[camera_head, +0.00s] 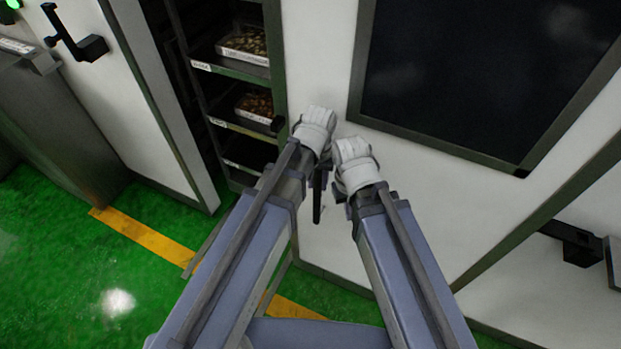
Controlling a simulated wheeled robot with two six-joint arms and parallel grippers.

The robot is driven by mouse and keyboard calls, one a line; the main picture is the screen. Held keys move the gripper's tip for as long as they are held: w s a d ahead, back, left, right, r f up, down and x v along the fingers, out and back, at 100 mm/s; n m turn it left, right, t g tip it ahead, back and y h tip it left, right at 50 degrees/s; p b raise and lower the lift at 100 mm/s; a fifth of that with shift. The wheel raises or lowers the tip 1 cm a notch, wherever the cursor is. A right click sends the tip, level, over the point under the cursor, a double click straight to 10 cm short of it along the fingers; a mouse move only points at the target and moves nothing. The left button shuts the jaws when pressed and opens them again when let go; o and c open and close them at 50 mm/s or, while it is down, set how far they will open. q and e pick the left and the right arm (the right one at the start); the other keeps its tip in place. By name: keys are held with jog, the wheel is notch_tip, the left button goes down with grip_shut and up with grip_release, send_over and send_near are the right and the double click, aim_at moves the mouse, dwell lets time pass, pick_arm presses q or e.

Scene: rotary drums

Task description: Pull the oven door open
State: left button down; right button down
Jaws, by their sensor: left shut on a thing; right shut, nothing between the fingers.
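The oven door (312,45) is a white panel with a large dark window (490,70). A rack of trays shows just past its left edge; I cannot tell how far the door stands open. My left gripper (316,128) is at the door's left side, shut on what appears to be the dark door handle (317,198), whose lower part hangs below the gripper. The rest of the handle is hidden by the gripper. My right gripper (354,163) is shut and empty, just right of and below the left one, close in front of the door.
The dark rack (196,50) holds trays of food (243,45) left of the door. A white panel (110,75) with a black handle (75,42) stands further left. Another black handle (575,243) is at far right. Green floor (150,270) with a yellow line (140,232) is clear at lower left.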

pick_arm(q)
jog(key=shift+s+d, duration=0.15)
jog(key=shift+d, duration=0.4)
jog(key=c, duration=0.6)
grip_release()
jog(key=shift+r, duration=0.1)
notch_tip(320, 180, up, 8)
jog(key=p, duration=0.7)
jog(key=shift+p, duration=0.4)
jog(key=shift+f, duration=0.2)
